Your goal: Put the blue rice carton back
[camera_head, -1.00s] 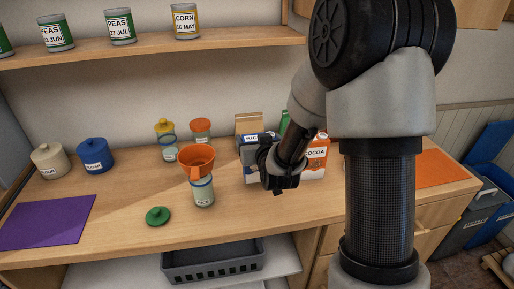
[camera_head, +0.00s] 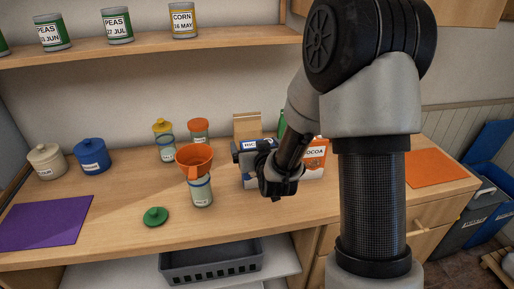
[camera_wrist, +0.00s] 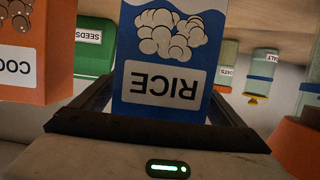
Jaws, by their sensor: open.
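The blue rice carton (camera_wrist: 165,60) fills the middle of the wrist view. My gripper is open, with one finger on each side of the carton in the wrist view. I cannot tell whether the fingers touch it.
An orange cocoa carton (camera_head: 316,153) stands close on the right. A brown bag (camera_head: 247,124) is behind. An orange funnel (camera_head: 195,158) sits on a jar (camera_head: 202,193) to the left, near a green lid (camera_head: 156,216). The counter's front is mostly clear.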

